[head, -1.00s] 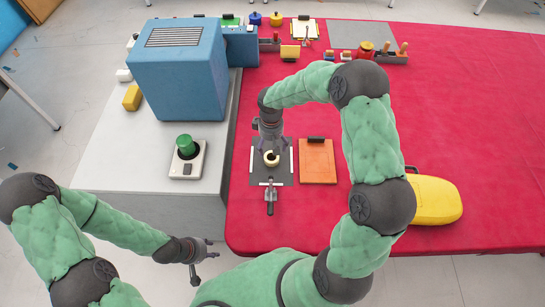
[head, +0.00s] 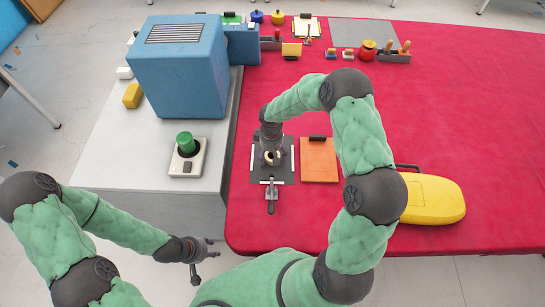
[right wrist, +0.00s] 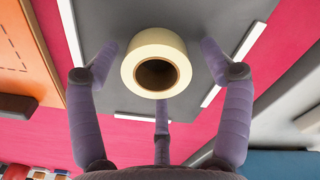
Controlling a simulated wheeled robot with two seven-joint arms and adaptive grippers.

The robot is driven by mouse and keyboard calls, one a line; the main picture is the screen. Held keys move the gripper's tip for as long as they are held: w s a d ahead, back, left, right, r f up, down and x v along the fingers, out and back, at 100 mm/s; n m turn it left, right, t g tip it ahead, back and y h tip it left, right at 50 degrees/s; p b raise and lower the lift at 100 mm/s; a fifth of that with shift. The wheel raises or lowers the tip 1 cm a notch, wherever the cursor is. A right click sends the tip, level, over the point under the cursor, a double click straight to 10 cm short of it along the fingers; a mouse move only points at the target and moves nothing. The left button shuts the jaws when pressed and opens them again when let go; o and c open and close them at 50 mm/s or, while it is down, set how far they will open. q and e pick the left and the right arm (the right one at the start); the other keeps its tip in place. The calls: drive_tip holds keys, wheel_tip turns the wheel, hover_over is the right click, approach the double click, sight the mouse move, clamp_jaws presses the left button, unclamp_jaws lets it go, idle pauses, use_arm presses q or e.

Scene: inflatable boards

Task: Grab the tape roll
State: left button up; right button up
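The tape roll (right wrist: 156,62) is a cream ring with a dark hole, lying on a grey board (right wrist: 120,15) with white edge strips. In the right wrist view it sits between the spread fingers of my right gripper (right wrist: 158,70), which is open around it; gaps show on both sides. In the head view the right gripper (head: 271,157) is directly over the tape roll (head: 269,156) and hides most of it. My left gripper (head: 205,265) hangs low at the front, away from the table; its fingers are too small to read.
A yellow case (head: 432,199) is further right.

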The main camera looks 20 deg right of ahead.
drive_tip(key=c, duration=0.8)
drive_tip(key=shift+c, duration=0.2)
drive_tip(key=shift+r, duration=0.1)
